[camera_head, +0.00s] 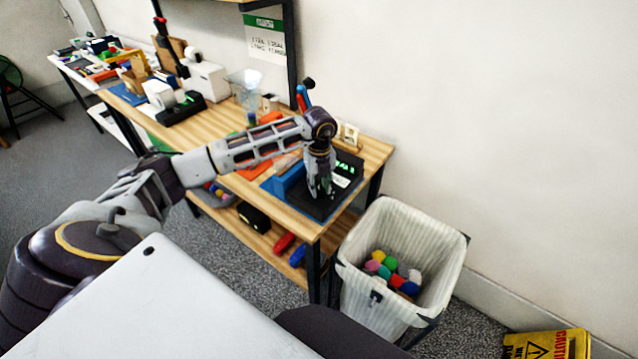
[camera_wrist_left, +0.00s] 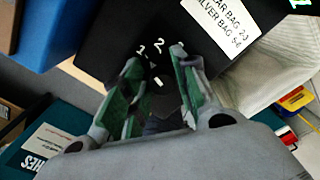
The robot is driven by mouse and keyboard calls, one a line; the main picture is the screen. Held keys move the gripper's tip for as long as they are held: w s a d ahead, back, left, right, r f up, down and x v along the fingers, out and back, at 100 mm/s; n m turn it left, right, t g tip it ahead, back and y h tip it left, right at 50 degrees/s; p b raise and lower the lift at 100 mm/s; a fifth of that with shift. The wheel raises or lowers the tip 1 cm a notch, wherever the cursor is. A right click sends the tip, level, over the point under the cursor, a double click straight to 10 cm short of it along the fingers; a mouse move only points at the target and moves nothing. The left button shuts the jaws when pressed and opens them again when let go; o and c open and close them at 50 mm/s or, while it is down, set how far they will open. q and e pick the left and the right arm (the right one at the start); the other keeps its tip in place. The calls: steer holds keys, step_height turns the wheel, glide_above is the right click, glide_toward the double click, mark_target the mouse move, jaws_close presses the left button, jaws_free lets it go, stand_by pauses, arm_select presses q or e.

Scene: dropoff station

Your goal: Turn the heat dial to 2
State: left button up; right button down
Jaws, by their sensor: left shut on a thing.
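A black device (camera_head: 325,208) with a lit green display (camera_head: 346,168) and a white label (camera_head: 342,182) sits at the near right end of the wooden bench. In the left wrist view its black top (camera_wrist_left: 118,45) carries the white numbers 1 and 2 (camera_wrist_left: 160,44); a further mark is partly covered by a finger. My left gripper (camera_head: 320,190) points down onto this top, its green-padded fingers (camera_wrist_left: 156,62) shut on the dark heat dial (camera_wrist_left: 158,98). The fingers hide much of the dial. A small white mark shows between them, but I cannot tell its exact setting. My right gripper is out of view.
A white bin (camera_head: 352,268) with several coloured balls stands on the floor right of the bench. A clear funnel (camera_head: 246,82) and a white box (camera_head: 205,80) stand farther back.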

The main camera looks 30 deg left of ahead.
arm_select(q)
steer(key=shift+s+f+n, duration=0.15)
steer(key=shift+f+n, duration=0.1)
steer(key=shift+n, duration=0.05)
steer(key=o, duration=1)
steer(key=shift+r, duration=0.1)
steer(key=shift+r, duration=0.1)
steer(key=shift+w+a+r, duration=0.15)
steer(key=shift+r, duration=1.8)
steer(key=shift+w+a+r, duration=0.1)
steer(key=shift+w+r, duration=0.1)
steer(key=shift+r, duration=1.75)
steer(key=shift+w+a+r, duration=0.15)
steer(key=shift+r, duration=1.8)
